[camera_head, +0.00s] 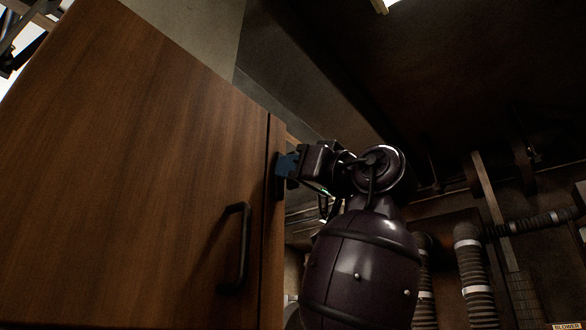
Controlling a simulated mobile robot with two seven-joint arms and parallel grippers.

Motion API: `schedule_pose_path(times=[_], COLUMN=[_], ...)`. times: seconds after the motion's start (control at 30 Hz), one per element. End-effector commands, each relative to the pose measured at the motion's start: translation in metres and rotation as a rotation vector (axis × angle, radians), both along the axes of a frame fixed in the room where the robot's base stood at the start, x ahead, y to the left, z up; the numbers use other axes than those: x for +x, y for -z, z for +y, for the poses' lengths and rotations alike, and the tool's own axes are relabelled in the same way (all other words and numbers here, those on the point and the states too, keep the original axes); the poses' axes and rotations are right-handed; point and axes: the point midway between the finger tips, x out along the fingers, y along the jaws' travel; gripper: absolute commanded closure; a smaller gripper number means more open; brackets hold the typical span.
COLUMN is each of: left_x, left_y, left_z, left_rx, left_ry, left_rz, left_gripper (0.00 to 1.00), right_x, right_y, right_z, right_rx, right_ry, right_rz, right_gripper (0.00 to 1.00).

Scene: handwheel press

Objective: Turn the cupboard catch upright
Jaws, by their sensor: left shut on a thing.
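A brown wooden cupboard (130,170) fills the left of the head view, its door closed or nearly so. A small dark catch (279,183) sits at the door's right edge, above and to the right of the handle. My left gripper (291,164) is at the catch, with its dark blue fingertips shut on it. The fingers and wrist hide most of the catch, so I cannot tell its exact angle. My right gripper is not in view.
A black bar handle (236,247) stands out from the door below the catch. Ribbed pipes (473,270) run along the wall at the lower right. A dark beam and ceiling lie above. The space right of the cupboard is largely taken by my arm.

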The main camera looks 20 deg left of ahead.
Motion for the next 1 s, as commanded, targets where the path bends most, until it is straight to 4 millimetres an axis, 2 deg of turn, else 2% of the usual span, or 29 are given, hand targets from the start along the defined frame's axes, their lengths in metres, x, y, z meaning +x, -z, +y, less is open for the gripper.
schedule_pose_path(times=[0.17, 0.2, 0.3, 0.33, 0.67, 0.77, 1.0], left_x=[0.0, 0.0, 0.0, 0.0, -0.001, -0.004, -0.016], left_y=[0.0, 0.0, 0.0, 0.0, 0.001, 0.005, 0.023], left_z=[0.0, 0.0, 0.0, 0.0, -0.003, -0.011, -0.048], left_rx=[0.0, 0.0, 0.0, 0.0, 0.0, 0.001, 0.002], left_ry=[0.0, 0.0, 0.001, 0.001, 0.001, 0.002, 0.004], left_rz=[-0.001, -0.001, -0.001, 0.0, 0.0, 0.0, 0.001], left_gripper=[1.0, 0.76, 0.61, 0.6, 0.6, 0.6, 0.6], right_x=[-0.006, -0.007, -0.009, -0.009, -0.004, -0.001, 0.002], right_y=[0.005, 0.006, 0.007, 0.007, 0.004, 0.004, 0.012], right_z=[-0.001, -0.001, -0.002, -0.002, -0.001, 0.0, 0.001], right_rx=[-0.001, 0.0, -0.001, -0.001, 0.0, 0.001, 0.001], right_ry=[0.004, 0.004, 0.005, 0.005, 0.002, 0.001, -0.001], right_rz=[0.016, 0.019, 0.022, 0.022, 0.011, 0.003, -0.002], right_gripper=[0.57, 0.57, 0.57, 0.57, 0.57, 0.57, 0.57])
